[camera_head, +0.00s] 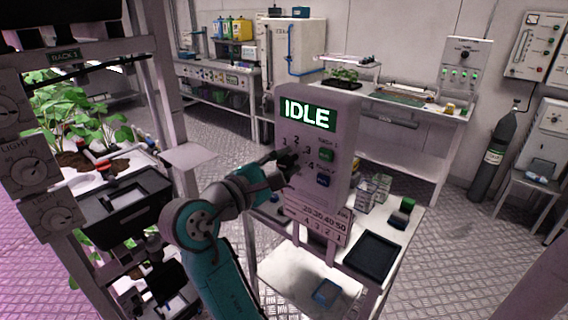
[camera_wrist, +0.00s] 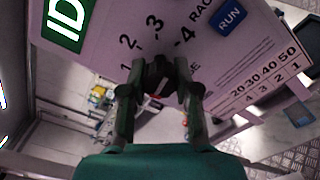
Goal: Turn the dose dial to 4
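A grey control panel (camera_head: 340,110) stands upright on the bench; its green screen (camera_head: 307,114) reads "IDLE". The dose dial (camera_wrist: 159,73) is a dark knob on the panel, with numbers 1 to 4 in an arc around it. In the wrist view, my gripper (camera_wrist: 160,86) has one finger on each side of the dial, very close to it; whether both fingers press on it is unclear. In the head view, my gripper (camera_head: 284,163) reaches the panel from the left and hides most of the dial. The dial's pointer cannot be read clearly.
A green button (camera_head: 326,155) and a blue RUN button (camera_head: 322,180) sit right of the dial. A black tray (camera_head: 373,252) and small clear boxes (camera_head: 374,190) are on the bench beside the panel. A plant rack (camera_head: 165,90) stands close on the left.

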